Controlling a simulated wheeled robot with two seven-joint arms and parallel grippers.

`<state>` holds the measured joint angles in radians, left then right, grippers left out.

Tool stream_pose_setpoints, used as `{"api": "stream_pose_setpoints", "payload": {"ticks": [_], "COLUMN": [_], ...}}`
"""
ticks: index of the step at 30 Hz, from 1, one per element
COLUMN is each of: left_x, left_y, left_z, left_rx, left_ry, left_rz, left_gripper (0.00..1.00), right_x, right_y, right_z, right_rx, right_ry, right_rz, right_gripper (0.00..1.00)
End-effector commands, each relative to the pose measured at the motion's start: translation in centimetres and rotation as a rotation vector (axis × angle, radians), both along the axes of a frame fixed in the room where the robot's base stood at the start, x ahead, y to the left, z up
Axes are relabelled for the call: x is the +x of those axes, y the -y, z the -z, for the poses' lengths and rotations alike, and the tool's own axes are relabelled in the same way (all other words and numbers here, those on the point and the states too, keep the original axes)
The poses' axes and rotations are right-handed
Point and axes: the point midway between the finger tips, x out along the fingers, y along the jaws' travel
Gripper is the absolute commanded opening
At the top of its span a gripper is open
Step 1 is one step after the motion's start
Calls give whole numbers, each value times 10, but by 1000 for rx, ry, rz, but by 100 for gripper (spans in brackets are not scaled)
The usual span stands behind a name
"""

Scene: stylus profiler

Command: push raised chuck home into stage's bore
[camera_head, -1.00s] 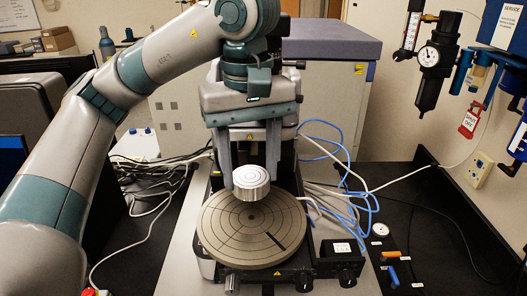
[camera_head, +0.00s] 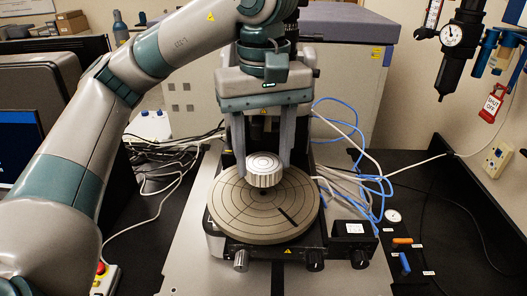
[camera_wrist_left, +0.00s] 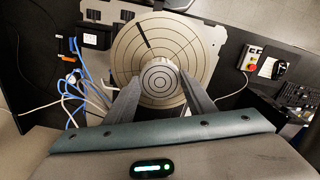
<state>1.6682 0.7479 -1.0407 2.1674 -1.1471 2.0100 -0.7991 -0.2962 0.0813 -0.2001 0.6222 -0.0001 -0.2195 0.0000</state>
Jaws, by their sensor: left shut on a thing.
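The chuck (camera_head: 264,168) is a pale, ribbed disc with ringed top, roughly level. It appears over the stage (camera_head: 228,212), a wide round tan plate with ring and spoke lines and a dark slot. In the left wrist view the chuck (camera_wrist_left: 160,79) covers the stage's middle, so the bore is hidden. Any gap beneath the chuck cannot be judged surely. My left gripper (camera_head: 262,170) points down with one finger on each side of the chuck, shut on it. Its fingers also show in the left wrist view (camera_wrist_left: 160,88). My right gripper is out of view.
A knobbed control block (camera_head: 288,254) is at the stage's front. Blue and white cables (camera_head: 365,185) lie to its right. A pressure gauge (camera_head: 451,36) hangs at upper right.

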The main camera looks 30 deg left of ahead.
Motion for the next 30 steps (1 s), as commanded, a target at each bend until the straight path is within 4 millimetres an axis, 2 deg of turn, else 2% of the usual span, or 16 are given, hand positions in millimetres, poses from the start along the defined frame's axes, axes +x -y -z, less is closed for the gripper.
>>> {"api": "stream_pose_setpoints", "payload": {"ticks": [3, 9, 30], "left_x": [0, 0, 0], "left_y": [0, 0, 0], "left_z": [13, 22, 24], "left_rx": [0, -1, 0], "left_ry": [0, 1, 0], "left_rz": [0, 0, 0], "left_gripper": [9, 9, 9], "right_x": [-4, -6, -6], "right_y": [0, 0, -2], "right_z": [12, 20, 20], "right_rx": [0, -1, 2], "right_ry": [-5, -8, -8], "right_rz": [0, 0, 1], "right_gripper": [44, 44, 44]}}
